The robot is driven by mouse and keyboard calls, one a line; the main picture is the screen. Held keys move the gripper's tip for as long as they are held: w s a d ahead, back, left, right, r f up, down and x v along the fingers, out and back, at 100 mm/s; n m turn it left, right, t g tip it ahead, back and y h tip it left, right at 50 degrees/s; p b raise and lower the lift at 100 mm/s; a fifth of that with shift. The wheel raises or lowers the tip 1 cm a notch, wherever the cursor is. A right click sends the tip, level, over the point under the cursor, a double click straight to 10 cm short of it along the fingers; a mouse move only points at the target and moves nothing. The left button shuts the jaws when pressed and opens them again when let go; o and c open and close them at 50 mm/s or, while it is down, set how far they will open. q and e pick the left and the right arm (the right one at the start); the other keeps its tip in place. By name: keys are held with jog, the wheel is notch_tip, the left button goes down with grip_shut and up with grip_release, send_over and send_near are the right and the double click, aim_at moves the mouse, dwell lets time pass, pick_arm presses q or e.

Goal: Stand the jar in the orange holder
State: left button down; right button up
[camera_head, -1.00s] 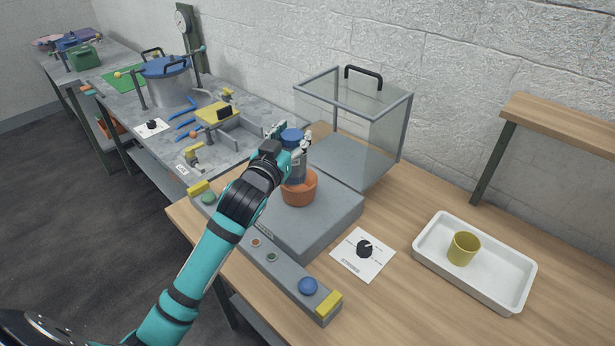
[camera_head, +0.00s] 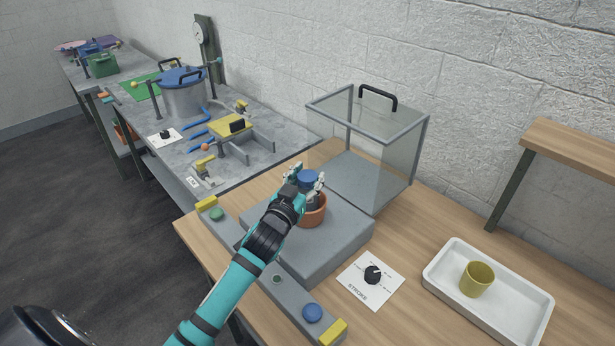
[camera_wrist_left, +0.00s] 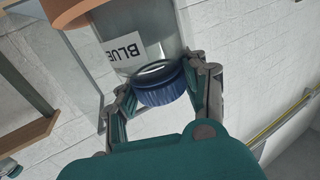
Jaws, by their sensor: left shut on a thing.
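The holder is a round cup on a grey block. My left gripper (camera_head: 306,186) is shut on the jar near its lid. In the left wrist view the blue lid (camera_wrist_left: 161,86) lies between the fingers, a white label (camera_wrist_left: 125,47) reads "BLUE", and the holder (camera_wrist_left: 72,10) shows at the top left. My right gripper is out of view.
The grey block (camera_head: 335,240) carries the holder. A clear guard box (camera_head: 395,150) with a black handle stands behind it. A control bar (camera_head: 255,262) runs along the front edge. A dial card (camera_head: 360,288) and a white tray (camera_head: 445,290) with a yellow cup (camera_head: 477,279) are to the right.

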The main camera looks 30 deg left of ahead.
pick_arm(q)
jog(key=c, duration=1.1)
grip_release()
jog(key=shift+f, duration=0.15)
jog(key=shift+c, duration=0.2)
jog(key=o, duration=0.5)
jog(key=shift+c, duration=0.2)
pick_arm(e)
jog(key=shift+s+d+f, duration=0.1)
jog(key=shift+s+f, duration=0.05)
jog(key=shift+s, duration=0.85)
pick_arm(q)
jog(key=shift+r, duration=0.2)
jog(key=s+b, duration=0.2)
jog(key=s, duration=1)
jog(key=shift+d+b, duration=0.3)
jog(key=shift+d, duration=0.15)
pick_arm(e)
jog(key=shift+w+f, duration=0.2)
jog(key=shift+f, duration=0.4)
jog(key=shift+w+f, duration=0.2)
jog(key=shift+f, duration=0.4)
pick_arm(q)
jog(key=shift+f, duration=0.1)
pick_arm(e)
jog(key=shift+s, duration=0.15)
